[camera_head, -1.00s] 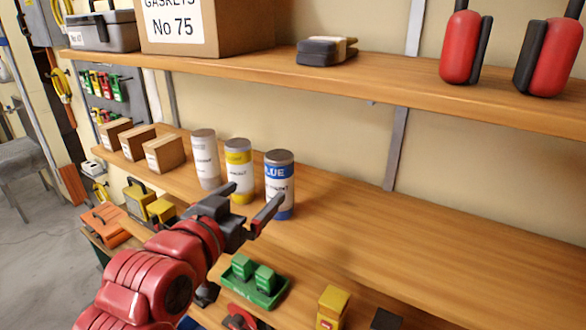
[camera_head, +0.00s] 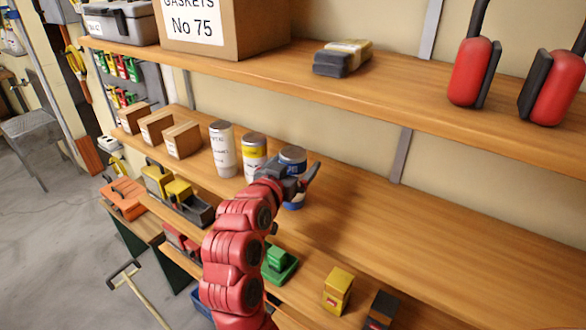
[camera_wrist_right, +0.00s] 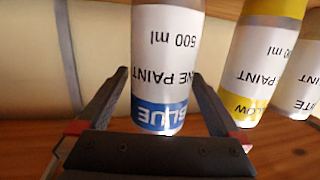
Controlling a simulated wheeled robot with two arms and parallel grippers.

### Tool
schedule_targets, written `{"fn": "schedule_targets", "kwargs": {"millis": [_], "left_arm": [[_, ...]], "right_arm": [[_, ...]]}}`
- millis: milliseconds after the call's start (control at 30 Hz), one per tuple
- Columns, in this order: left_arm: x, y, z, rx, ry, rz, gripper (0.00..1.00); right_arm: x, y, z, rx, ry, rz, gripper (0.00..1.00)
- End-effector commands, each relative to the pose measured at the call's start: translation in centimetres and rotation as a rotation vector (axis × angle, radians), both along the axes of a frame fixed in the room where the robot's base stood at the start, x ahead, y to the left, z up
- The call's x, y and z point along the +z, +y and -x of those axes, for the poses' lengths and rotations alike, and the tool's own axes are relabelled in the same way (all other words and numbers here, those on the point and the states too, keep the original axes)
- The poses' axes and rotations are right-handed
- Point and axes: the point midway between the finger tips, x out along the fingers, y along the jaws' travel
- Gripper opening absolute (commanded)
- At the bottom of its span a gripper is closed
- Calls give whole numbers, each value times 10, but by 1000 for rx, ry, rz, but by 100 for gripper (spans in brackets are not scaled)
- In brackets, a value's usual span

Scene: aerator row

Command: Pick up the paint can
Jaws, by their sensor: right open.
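The blue-labelled paint can (camera_head: 292,153) stands upright on the middle shelf, at the right end of a row of three cans. My right gripper (camera_head: 298,174) is at this can, and its arm hides part of the can's lower front. In the right wrist view the can (camera_wrist_right: 167,60) appears upside down between the two open fingers of the gripper (camera_wrist_right: 160,80). One finger is on each side, and a gap shows beside the can. The yellow-labelled can (camera_head: 254,147) and the white can (camera_head: 222,150) stand to its left. My left gripper is not in view.
Several cardboard boxes (camera_head: 182,140) stand left of the cans. The middle shelf is clear to the right. Below are a green item (camera_head: 278,265) and a yellow one (camera_head: 338,290).

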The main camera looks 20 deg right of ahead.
Motion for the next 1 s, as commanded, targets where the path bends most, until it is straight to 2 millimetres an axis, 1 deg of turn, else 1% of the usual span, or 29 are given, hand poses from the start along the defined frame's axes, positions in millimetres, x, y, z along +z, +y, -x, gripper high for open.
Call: {"fn": "schedule_targets", "kwargs": {"millis": [33,100,200,400,467,500,867,900,967,1000], "left_arm": [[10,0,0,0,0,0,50],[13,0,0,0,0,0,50],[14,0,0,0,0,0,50],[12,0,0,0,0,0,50],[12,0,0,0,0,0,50],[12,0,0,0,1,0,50],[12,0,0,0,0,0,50],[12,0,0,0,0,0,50],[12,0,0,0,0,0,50],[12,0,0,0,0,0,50]], "right_arm": [[3,-6,-6,-3,6,2,100],[1,-11,-11,-2,6,1,100],[-1,-13,-15,1,2,1,100],[-2,-13,-15,1,1,1,100],[-2,-13,-15,1,1,1,89],[-2,-13,-15,1,1,1,82],[-2,-13,-15,1,1,1,17],[-2,-13,-15,1,1,1,10],[-2,-13,-15,1,1,1,0],[-2,-13,-15,1,1,1,0]]}}
